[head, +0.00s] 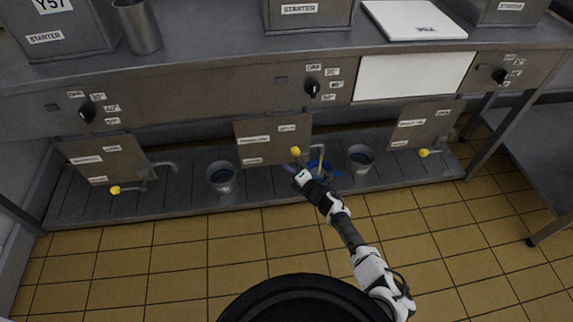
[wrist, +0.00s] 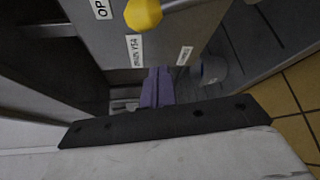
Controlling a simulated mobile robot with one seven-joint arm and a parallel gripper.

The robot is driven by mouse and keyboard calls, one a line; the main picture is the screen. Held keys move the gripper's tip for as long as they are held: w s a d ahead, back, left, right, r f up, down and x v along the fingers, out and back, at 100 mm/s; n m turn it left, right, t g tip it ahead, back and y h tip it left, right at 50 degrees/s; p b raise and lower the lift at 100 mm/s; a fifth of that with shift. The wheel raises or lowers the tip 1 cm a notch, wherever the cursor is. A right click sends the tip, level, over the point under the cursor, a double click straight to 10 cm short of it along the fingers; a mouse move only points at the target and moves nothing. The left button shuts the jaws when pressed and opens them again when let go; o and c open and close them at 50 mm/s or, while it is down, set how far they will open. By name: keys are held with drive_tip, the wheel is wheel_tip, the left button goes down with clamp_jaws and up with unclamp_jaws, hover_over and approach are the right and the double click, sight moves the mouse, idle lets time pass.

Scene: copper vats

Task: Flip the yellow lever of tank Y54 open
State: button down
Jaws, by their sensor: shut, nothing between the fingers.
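A yellow lever knob (head: 295,151) stands at the front of the middle tank's grey drain panel (head: 262,140). The knob also shows large at the top of the wrist view (wrist: 143,14). A label that seems to read drain Y54 (wrist: 135,50) and part of an "OP" label (wrist: 101,9) sit beside it. My gripper (head: 289,168) is just below the knob in the head view. Its purple fingers (wrist: 157,76) are shut and empty, apart from the knob in the wrist view. The lever's stem is mostly hidden.
Two other yellow knobs sit low on the left (head: 115,190) and right (head: 423,153) panels. Grey buckets (head: 222,176) (head: 360,158) stand on the lower shelf. A blue item (head: 319,165) is partly hidden by my arm. The counter's front edge overhangs. The tiled floor in front is clear.

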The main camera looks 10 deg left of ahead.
drive_tip(key=p+v, duration=0.1)
drive_tip(key=v, duration=0.5)
drive_tip(key=shift+s+d, duration=0.2)
idle(0.4)
